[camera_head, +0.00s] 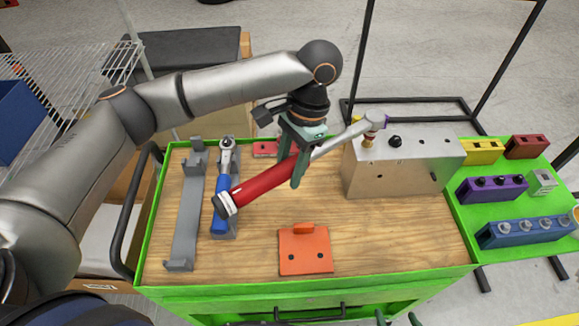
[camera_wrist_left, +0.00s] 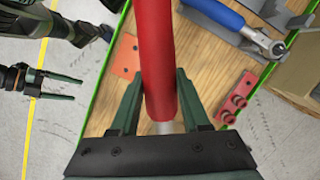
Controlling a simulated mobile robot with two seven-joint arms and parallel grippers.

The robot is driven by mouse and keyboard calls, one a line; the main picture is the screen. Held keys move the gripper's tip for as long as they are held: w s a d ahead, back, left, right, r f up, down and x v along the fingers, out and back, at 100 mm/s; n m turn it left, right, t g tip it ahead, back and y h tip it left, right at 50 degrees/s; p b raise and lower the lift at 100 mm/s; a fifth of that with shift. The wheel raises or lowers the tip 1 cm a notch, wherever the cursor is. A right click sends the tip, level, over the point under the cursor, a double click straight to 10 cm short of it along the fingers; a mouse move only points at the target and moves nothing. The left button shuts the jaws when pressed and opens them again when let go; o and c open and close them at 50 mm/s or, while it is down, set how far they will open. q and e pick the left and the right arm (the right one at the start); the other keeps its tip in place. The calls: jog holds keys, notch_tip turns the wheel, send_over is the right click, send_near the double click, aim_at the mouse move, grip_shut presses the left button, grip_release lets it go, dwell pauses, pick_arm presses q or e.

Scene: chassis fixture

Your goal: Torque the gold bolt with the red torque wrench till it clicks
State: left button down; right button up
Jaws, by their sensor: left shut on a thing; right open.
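The red torque wrench (camera_head: 262,186) is held by its red handle in my left gripper (camera_head: 298,158), which is shut on it. It also fills the middle of the left wrist view (camera_wrist_left: 158,60). Its silver shaft runs up right to the ratchet head (camera_head: 375,120), above the left top of the grey metal block (camera_head: 400,168). The gold bolt (camera_head: 368,141) stands there just below the head; I cannot tell whether the socket is seated on it. My right gripper (camera_wrist_left: 60,86) is open and empty, apart from the wrench, left in the left wrist view.
A blue-handled ratchet (camera_head: 221,190) and a grey holder (camera_head: 188,215) lie on the wooden cart top's left. An orange plate (camera_head: 304,262) lies at the front. A red socket holder (camera_head: 265,149) is behind. A green side tray (camera_head: 487,210) carries yellow, dark red, purple and blue blocks.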

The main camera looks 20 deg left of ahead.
pick_arm(q)
jog(key=shift+r, duration=0.3)
jog(key=shift+s+a+v, duration=0.1)
jog(key=shift+s+v, duration=0.05)
jog(key=shift+v, duration=0.65)
jog(key=shift+s+a+v, duration=0.1)
jog(key=shift+s+v, duration=0.05)
jog(key=shift+v, duration=0.6)
jog(key=shift+s+a+v, duration=0.1)
jog(key=shift+s+v, duration=0.05)
jog(key=shift+v, duration=0.65)
jog(key=shift+s, duration=0.1)
